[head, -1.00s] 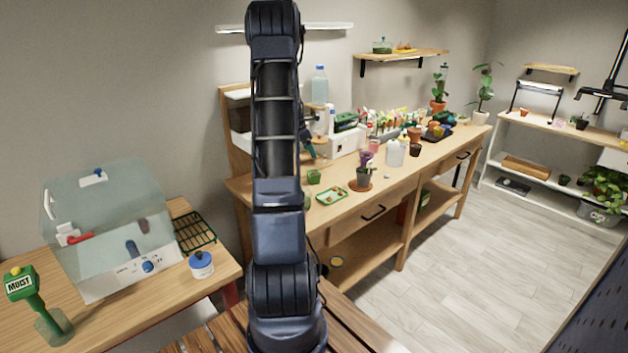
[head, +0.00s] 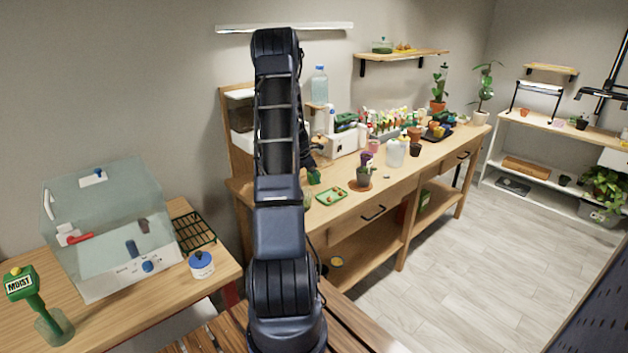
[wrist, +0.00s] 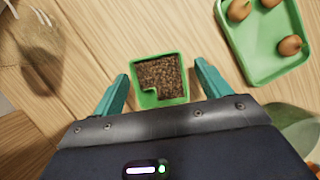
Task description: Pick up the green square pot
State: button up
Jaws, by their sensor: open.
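The green square pot (wrist: 178,101) stands upright on the wooden bench top, filled with brown soil. In the wrist view it lies between the two teal fingers of my gripper (wrist: 158,92). The fingers are open, one on each side, and I see a gap between each finger and the pot. In the head view the pot (head: 314,178) shows just right of my arm, partly hidden by my gripper (head: 312,170) right above it.
A green tray (wrist: 234,45) with several brown bulbs lies to the right of the pot. A clear rounded vessel (wrist: 30,50) is at the upper left.

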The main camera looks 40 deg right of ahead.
jog(key=shift+d+f, duration=0.2)
jog(key=shift+f, duration=0.3)
jog(key=shift+c, duration=0.5)
jog(key=c, duration=1)
jog(key=shift+r, duration=0.1)
